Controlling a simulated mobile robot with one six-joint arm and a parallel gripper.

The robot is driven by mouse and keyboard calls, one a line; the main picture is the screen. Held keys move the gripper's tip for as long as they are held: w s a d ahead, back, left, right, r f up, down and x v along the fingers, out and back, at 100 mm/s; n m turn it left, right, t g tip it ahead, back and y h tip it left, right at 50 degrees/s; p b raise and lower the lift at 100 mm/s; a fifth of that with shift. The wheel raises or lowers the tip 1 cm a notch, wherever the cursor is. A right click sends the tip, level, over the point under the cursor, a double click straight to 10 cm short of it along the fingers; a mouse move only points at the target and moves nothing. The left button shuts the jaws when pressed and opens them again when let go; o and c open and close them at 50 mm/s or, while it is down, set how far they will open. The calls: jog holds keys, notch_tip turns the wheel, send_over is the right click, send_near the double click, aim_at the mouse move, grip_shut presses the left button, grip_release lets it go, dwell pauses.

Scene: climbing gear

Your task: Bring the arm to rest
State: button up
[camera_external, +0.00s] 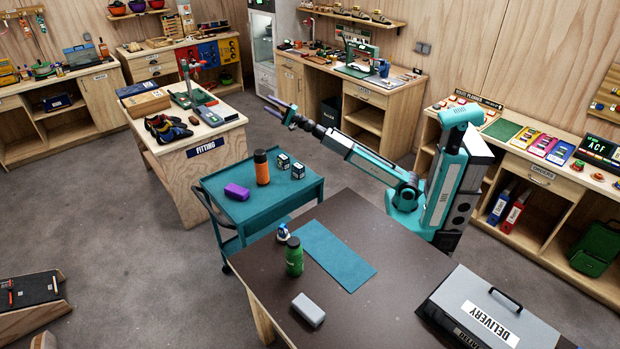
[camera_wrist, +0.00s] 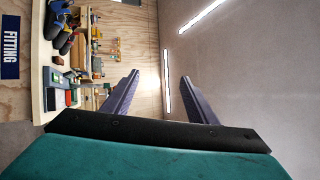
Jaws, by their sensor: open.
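My gripper (camera_external: 277,107) is at the end of my teal and white arm, which reaches out to the left from its base behind the dark table. It is raised in the air above and beyond the teal cart, apart from any object. In the wrist view my gripper (camera_wrist: 160,85) shows two dark fingers spread wide with nothing between them. The wrist view is turned on its side, with the fitting bench (camera_wrist: 38,80) at the left and the ceiling at the right.
A teal cart (camera_external: 285,208) holds an orange bottle (camera_external: 261,167), a purple block (camera_external: 236,191) and two small boxes. The dark table (camera_external: 370,300) bears a green bottle (camera_external: 294,257), a grey block (camera_external: 308,310), a teal mat (camera_external: 336,254) and a delivery case (camera_external: 487,312).

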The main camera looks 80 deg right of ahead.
jog(key=w+d+f+n+g+h+p, duration=0.15)
jog(key=d+f+n, duration=0.35)
jog(key=f, duration=0.5)
jog(key=d+f+n+g, duration=0.35)
jog(key=d+f, duration=0.25)
jog(key=f, duration=0.4)
jog(key=w+d+f+n+g, duration=0.1)
jog(key=d+f+n, duration=0.4)
jog(key=f, duration=0.5)
jog(key=s+d+f+n+g+h+p, duration=0.1)
jog(key=s+d+f+n+g+h, duration=0.15)
jog(key=s+d+f+n, duration=0.65)
jog(key=s+d+f+n+g+h+p, duration=0.1)
jog(key=s+d+f+n+g+p, duration=0.2)
jog(key=f, duration=1.2)
jog(key=s+a+f+m+g+y+p, duration=0.2)
jog(key=s+a+f+g+p, duration=0.2)
jog(key=s+a+f, duration=0.75)
jog(key=s+a+f+m+g+y+p, duration=0.25)
jog(key=s+a+f+g, duration=0.3)
jog(key=a+f, duration=0.6)
jog(key=s+a+r+g+y+p, duration=0.1)
jog(key=s+a+g+y+p, duration=0.5)
jog(key=s+a, duration=2)
jog(key=shift+s+a+p, duration=0.3)
jog(key=shift+s+p, duration=0.4)
jog(key=shift+s, duration=0.5)
